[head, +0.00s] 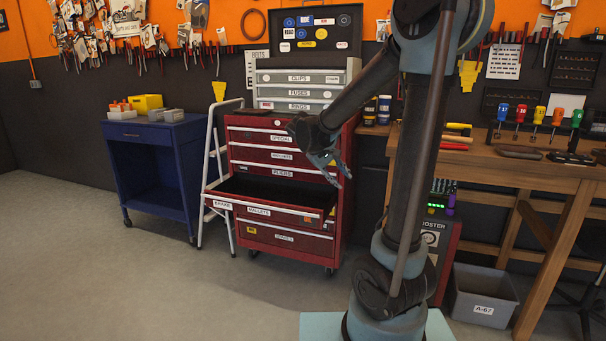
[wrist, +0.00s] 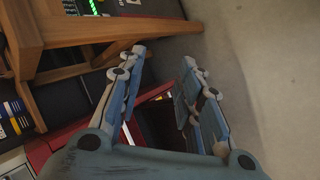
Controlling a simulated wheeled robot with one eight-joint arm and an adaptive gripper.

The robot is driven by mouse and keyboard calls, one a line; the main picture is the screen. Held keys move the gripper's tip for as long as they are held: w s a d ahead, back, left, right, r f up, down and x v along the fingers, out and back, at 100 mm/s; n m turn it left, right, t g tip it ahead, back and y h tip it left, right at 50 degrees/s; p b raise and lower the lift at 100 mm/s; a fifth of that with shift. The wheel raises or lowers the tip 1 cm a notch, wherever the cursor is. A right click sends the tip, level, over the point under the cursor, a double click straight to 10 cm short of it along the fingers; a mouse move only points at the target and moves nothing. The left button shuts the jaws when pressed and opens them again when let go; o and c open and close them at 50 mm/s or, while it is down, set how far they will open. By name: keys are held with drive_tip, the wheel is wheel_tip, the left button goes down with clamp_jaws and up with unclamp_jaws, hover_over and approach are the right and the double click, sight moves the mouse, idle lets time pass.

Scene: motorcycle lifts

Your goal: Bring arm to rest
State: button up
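My gripper (head: 332,167) hangs at the end of my raised arm, in front of the red tool chest (head: 262,143) in the head view. In the wrist view my gripper (wrist: 160,88) has its two fingers spread apart with nothing between them. The chest's drawer marked "MALLETS" (head: 262,211) is pulled out, and its inside looks dark. My gripper is above and to the right of this open drawer and looks apart from it. The lower part of my arm stands in front of the workbench side of the scene.
A blue cart (head: 155,170) and a white folding ladder (head: 213,160) stand left of the chest. A wooden workbench (head: 520,168) with screwdrivers is at right. A grey bin (head: 482,296) and a booster box (head: 440,235) stand below it. The floor at left is clear.

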drive_tip(key=s+d+f+m+g+y, duration=0.15)
drive_tip(key=s+d, duration=0.25)
drive_tip(key=s, duration=0.4)
drive_tip(key=s+d+f+m+y, duration=0.1)
drive_tip(key=s+d+y, duration=0.15)
drive_tip(key=s, duration=0.55)
drive_tip(key=s+f+m+y, duration=0.2)
drive_tip(key=s+f, duration=0.5)
drive_tip(key=s, duration=0.5)
drive_tip(key=shift+s+a+f+m+y, duration=0.2)
drive_tip(key=shift+s+f+m+y, duration=0.15)
drive_tip(key=shift+y, duration=0.05)
drive_tip(key=shift+w+f, duration=0.2)
drive_tip(key=shift+w, duration=0.25)
